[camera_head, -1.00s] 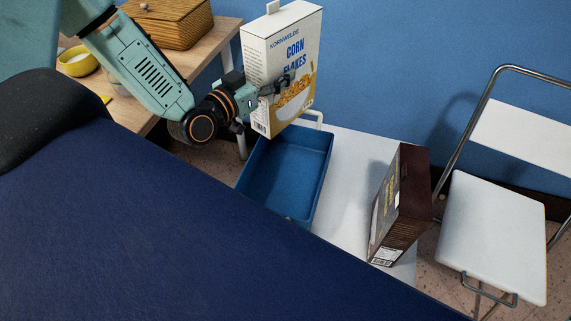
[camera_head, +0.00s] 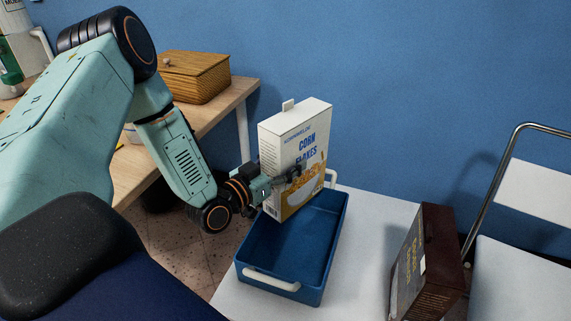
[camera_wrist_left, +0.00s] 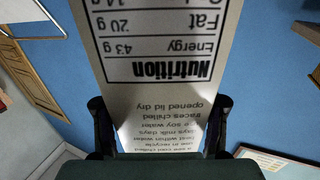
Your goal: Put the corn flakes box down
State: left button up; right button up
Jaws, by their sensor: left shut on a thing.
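The white corn flakes box (camera_head: 292,150), with blue lettering and a bowl picture, is upright and slightly tilted in the head view. My left gripper (camera_head: 290,174) is shut on it from the left side. The box's lower end is over the back part of the blue tray (camera_head: 322,255); I cannot tell whether it touches the tray. In the left wrist view the box's nutrition panel (camera_wrist_left: 165,75) fills the middle, between the two fingers (camera_wrist_left: 158,128). My right gripper is not in view.
The blue tray has white handles and stands on a white table (camera_head: 375,225). A dark brown box (camera_head: 428,265) stands at the table's right. A white folding chair (camera_head: 510,275) is further right. A wooden desk (camera_head: 225,110) with a wicker box (camera_head: 195,77) is at the left.

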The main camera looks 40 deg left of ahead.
pick_arm(q)
jog(key=shift+s+a, duration=0.1)
jog(key=shift+f+b, duration=0.4)
jog(key=shift+f, duration=0.1)
jog(key=o, duration=1.2)
jog(key=shift+c, duration=0.2)
